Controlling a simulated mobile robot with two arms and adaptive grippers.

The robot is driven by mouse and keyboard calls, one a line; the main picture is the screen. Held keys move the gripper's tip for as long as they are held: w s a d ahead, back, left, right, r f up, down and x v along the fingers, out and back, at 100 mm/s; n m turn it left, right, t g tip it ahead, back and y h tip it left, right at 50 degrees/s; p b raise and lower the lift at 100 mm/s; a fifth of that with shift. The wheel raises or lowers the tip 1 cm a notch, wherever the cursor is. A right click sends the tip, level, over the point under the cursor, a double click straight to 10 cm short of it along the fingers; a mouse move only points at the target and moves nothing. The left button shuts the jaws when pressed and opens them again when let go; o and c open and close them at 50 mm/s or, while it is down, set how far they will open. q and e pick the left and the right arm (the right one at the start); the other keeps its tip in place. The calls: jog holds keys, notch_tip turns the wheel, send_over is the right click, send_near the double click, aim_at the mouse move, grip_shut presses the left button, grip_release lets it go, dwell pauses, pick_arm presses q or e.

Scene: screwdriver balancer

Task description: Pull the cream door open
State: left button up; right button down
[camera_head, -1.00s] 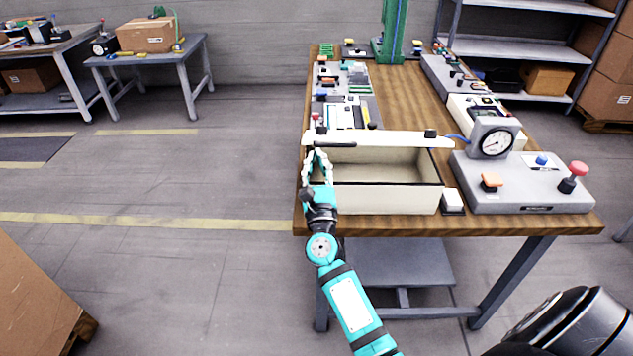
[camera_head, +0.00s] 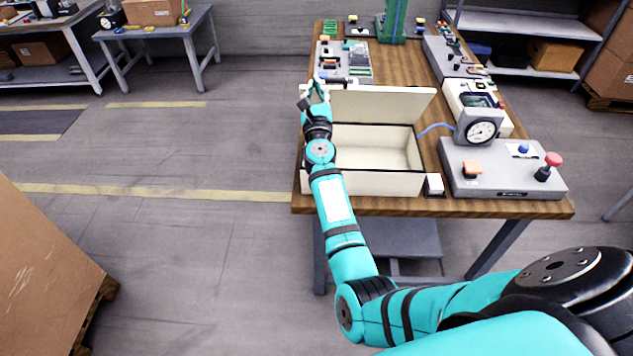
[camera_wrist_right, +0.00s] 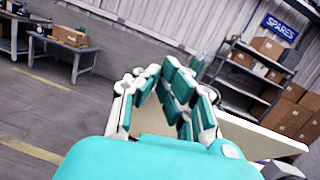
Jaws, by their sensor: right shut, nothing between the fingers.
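The cream door (camera_head: 385,105) is the hinged lid of a cream box (camera_head: 375,183) on the wooden table. It stands raised at the box's back edge, and the box's empty-looking interior shows. My right gripper (camera_head: 315,86) is at the door's left end, near its upper edge. Its fingers are shut with nothing between them. In the right wrist view the closed fingers (camera_wrist_right: 168,80) are in front of part of the cream door (camera_wrist_right: 262,136). I cannot tell whether they touch it. My left gripper is not in view.
A grey panel (camera_head: 500,184) with a dial gauge (camera_head: 481,130), knobs and buttons stands right of the box. Trays of parts (camera_head: 344,60) lie behind the door.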

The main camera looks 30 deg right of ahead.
jog(key=x, duration=0.4)
jog(key=shift+w+a+r, duration=0.1)
jog(key=shift+w+a, duration=0.15)
jog(key=shift+a, duration=0.1)
jog(key=shift+w+d+r+b, duration=0.3)
jog(key=shift+w+d+b, duration=0.15)
jog(key=shift+w, duration=0.15)
jog(key=shift+w+d+r+b, duration=0.3)
jog(key=shift+w+d, duration=0.15)
jog(key=shift+w, duration=0.2)
jog(key=shift+w+d+r, duration=0.15)
jog(key=shift+w+d, duration=0.05)
jog(key=shift+w+d+r, duration=0.1)
jog(key=shift+w+r, duration=0.05)
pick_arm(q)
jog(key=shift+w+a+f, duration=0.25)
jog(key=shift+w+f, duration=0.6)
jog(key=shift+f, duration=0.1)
pick_arm(e)
jog(key=shift+w+d+r, duration=0.1)
jog(key=shift+w, duration=0.15)
pick_arm(q)
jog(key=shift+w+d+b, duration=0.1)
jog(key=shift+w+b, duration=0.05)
jog(key=shift+b, duration=0.15)
